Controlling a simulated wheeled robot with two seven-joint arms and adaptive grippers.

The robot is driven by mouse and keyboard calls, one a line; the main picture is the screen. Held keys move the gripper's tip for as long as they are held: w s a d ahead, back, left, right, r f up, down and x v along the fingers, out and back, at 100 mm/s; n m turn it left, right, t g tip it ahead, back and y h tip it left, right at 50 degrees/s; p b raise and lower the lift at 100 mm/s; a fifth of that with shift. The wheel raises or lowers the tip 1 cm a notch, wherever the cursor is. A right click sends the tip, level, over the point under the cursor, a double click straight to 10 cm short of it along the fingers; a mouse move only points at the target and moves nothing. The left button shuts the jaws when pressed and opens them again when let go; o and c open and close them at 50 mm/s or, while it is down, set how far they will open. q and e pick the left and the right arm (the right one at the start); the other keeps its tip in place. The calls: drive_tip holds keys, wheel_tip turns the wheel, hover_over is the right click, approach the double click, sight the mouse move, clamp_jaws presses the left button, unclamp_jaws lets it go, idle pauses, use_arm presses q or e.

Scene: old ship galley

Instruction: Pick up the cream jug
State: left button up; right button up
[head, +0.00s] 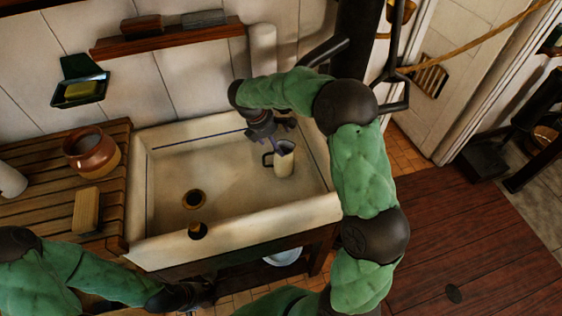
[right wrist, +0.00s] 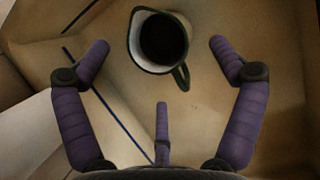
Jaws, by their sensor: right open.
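The cream jug (head: 284,160) stands upright in the right part of the pale sink (head: 165,232), its handle on the left in the head view. In the right wrist view the cream jug (right wrist: 137,42) is seen from above, with a dark rim, dark inside and the handle at lower right. My right gripper (head: 277,137) is open just above and behind the jug. In the right wrist view its purple fingers (right wrist: 160,50) are spread to either side of the jug, apart from it. My left gripper (head: 190,297) is low at the front, below the sink; its fingers are not clear.
A wooden drainboard (head: 40,194) left of the sink holds a brown pot (head: 92,152) and a wooden block or brush (head: 86,210). The sink has a drain (head: 194,199) and raised walls. A wooden shelf (head: 165,40) and a soap dish (head: 80,90) are on the wall behind.

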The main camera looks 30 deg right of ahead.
sight(281, 148)
drive_tip(key=b+x, duration=0.1)
drive_tip(key=x, duration=0.4)
drive_tip(key=shift+a, duration=0.1)
drive_tip(key=c, duration=1.7)
drive_tip(key=shift+o, duration=0.2)
drive_tip(key=shift+r, duration=0.15)
